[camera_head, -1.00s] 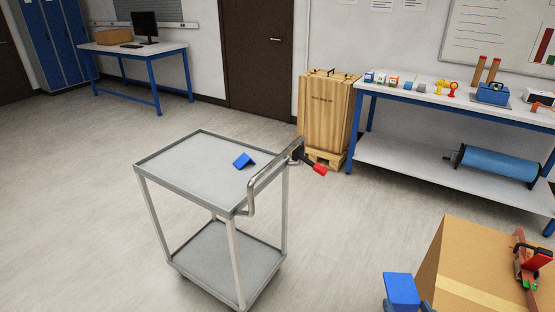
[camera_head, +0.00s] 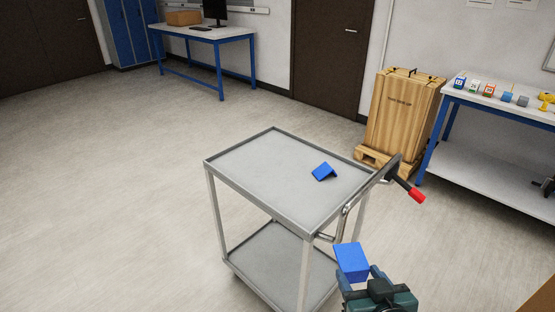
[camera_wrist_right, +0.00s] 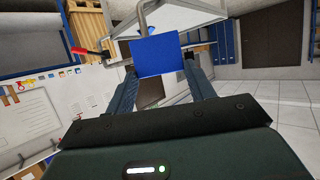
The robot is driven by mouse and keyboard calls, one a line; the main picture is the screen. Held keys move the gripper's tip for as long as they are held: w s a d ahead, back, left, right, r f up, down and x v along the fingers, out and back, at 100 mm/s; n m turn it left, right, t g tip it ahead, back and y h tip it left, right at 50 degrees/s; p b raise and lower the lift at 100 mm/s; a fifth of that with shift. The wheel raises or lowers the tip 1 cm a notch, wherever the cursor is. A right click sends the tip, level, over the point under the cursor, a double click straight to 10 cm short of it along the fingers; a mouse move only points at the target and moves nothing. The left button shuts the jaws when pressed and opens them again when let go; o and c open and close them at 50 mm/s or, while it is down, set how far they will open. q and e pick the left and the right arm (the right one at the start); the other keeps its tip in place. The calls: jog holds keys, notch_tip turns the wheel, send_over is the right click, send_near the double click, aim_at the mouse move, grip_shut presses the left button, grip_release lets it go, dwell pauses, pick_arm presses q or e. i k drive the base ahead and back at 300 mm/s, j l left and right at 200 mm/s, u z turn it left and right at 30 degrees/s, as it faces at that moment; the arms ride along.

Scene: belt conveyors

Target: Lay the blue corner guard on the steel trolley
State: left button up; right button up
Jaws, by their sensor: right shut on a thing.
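A blue corner guard (camera_head: 351,261) is held in my right gripper (camera_head: 362,278), which is shut on it, low in the head view in front of the trolley's handle end. The same guard (camera_wrist_right: 159,56) shows between the fingers of my right gripper (camera_wrist_right: 165,80) in the right wrist view. The steel trolley (camera_head: 262,160) stands in the middle of the head view with its top shelf facing me. A second blue corner guard (camera_head: 324,171) lies on that top shelf, toward the handle end. My left gripper is out of view.
A wooden crate (camera_head: 400,115) stands behind. Much of the top shelf is bare. A cardboard box (camera_head: 540,300) edges in at lower right.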

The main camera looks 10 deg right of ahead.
aim_at(290, 162)
jog(key=i+j, duration=0.3)
jog(key=i, duration=0.2)
jog(key=i+j, duration=0.3)
jog(key=i, duration=0.2)
jog(key=i+j, duration=0.3)
jog(key=i, duration=0.2)
